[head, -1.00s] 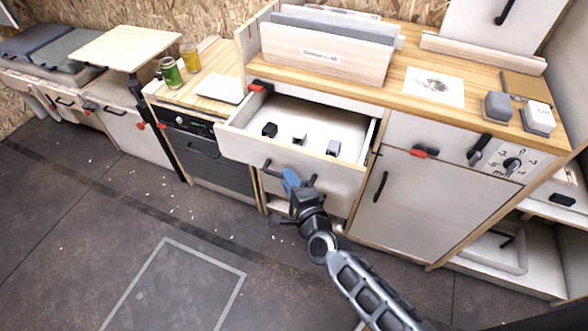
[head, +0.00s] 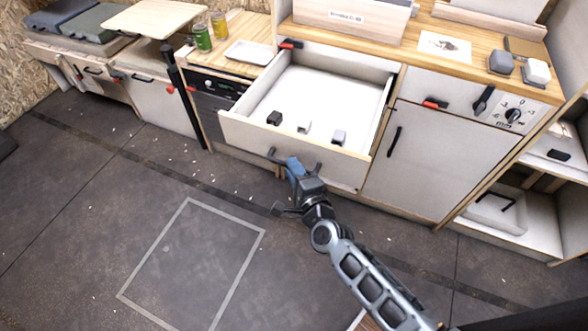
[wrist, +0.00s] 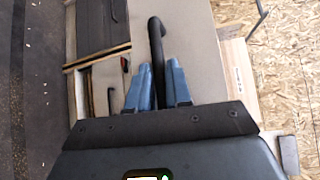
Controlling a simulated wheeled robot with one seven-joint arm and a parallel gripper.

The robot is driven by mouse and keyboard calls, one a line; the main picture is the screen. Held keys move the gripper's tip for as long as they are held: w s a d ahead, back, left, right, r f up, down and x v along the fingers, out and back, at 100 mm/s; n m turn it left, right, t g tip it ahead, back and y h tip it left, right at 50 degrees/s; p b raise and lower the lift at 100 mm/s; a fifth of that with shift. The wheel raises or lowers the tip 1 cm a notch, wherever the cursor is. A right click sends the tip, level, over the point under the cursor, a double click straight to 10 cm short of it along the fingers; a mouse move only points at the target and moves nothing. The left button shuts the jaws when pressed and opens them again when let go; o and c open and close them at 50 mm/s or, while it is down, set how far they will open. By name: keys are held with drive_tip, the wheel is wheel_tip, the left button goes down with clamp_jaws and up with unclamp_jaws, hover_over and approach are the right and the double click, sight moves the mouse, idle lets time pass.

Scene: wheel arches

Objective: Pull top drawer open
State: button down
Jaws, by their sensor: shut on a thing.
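The top drawer (head: 240,128) is pulled well out of the white and wood cabinet, with its interior showing in the head view. Its dark bar handle (head: 272,154) is on the front face. My gripper (head: 294,166) is at this handle, its blue fingers closed around the bar. In the wrist view the fingers (wrist: 159,88) stand on either side of the dark handle (wrist: 156,38), whose near end is hidden between them.
A closed cabinet door (head: 440,160) with a dark handle is right of the drawer. An oven front (head: 212,100) is to the left. Cans and a white tray (head: 249,53) are on the counter. The floor in front is clear, with a taped rectangle (head: 190,262).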

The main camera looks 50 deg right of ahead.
drive_tip(key=shift+f, duration=0.1)
drive_tip(key=c, duration=1.1)
unclamp_jaws()
drive_tip(key=shift+s, duration=0.1)
drive_tip(key=shift+b+v, duration=0.55)
drive_tip(key=shift+v, duration=3.3)
drive_tip(key=s+a+r+n+y, duration=0.2)
drive_tip(key=s+a+r+n, duration=0.2)
drive_tip(key=s+n, duration=0.3)
drive_tip(key=s+a+r+n+y, duration=0.1)
drive_tip(key=s+a+r+n, duration=0.35)
drive_tip(key=s, duration=0.35)
drive_tip(key=s+r+n+y, duration=0.1)
drive_tip(key=s+r+n, duration=0.2)
drive_tip(key=n, duration=0.1)
drive_tip(key=s+r+n+y, duration=0.1)
drive_tip(key=s+r+n, duration=0.2)
drive_tip(key=r+n, duration=0.1)
drive_tip(key=s+r+n+y, duration=0.1)
drive_tip(key=s+r+n, duration=0.2)
drive_tip(key=r+n, duration=0.1)
drive_tip(key=shift+s+a+n+y, duration=0.3)
drive_tip(key=shift+a+n, duration=0.05)
drive_tip(key=shift+n, duration=0.1)
